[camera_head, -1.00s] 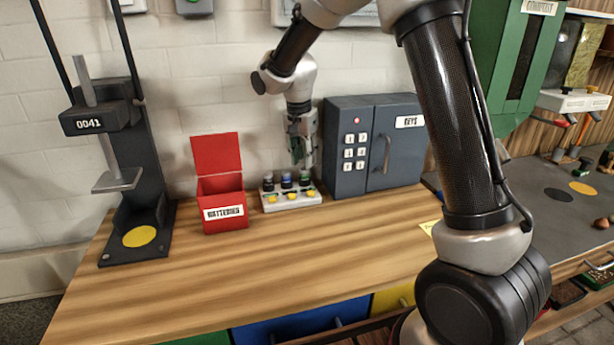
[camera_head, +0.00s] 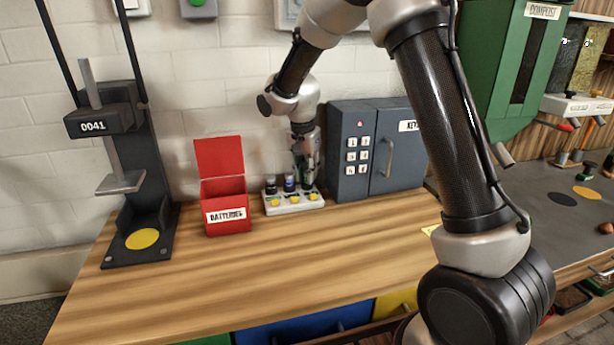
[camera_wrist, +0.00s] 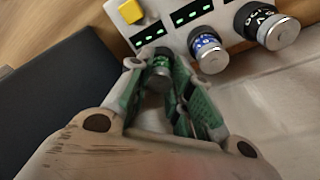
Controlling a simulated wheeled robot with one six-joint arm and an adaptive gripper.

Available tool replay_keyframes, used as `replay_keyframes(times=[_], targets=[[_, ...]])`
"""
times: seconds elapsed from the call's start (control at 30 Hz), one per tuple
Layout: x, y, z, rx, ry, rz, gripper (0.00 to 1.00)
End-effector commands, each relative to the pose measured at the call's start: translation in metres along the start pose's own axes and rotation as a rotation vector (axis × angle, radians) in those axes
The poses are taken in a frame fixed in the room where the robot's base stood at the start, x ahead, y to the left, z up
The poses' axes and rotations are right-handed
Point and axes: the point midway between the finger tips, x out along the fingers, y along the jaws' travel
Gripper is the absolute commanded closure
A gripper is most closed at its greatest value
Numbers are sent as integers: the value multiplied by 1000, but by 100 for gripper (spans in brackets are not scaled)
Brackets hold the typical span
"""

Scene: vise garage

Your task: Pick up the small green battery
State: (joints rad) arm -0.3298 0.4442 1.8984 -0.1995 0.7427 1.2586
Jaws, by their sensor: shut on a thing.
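The small green battery (camera_wrist: 160,68) stands at the end of the charger nearest the grey box, between my gripper's green-lined fingers. My gripper (camera_wrist: 168,82) is shut on it. In the head view my gripper (camera_head: 305,170) points down over the charger's right end, and its fingers mostly hide the green battery. The white charger (camera_head: 294,206) has yellow buttons along its front. A blue-banded battery (camera_wrist: 207,52) and a larger black battery (camera_wrist: 268,27) stand beside the green one. I cannot tell whether the green battery still touches its slot.
An open red batteries box (camera_head: 228,216) stands left of the charger. A grey keypad box (camera_head: 350,180) is close on the right. A dark press (camera_head: 140,195) with a yellow disc stands far left. The wooden bench (camera_head: 260,275) is clear in front.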

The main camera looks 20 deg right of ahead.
Motion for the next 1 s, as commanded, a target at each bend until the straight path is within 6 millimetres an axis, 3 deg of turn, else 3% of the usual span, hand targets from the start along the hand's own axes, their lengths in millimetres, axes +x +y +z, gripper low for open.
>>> replay_keyframes(times=[0.17, 0.37, 1.0], targets=[[-10, -1, -2, 0, 1, -2, 100], [-35, -1, -6, 0, 2, -4, 100], [-51, 108, 102, -3, 1, -1, 100]])
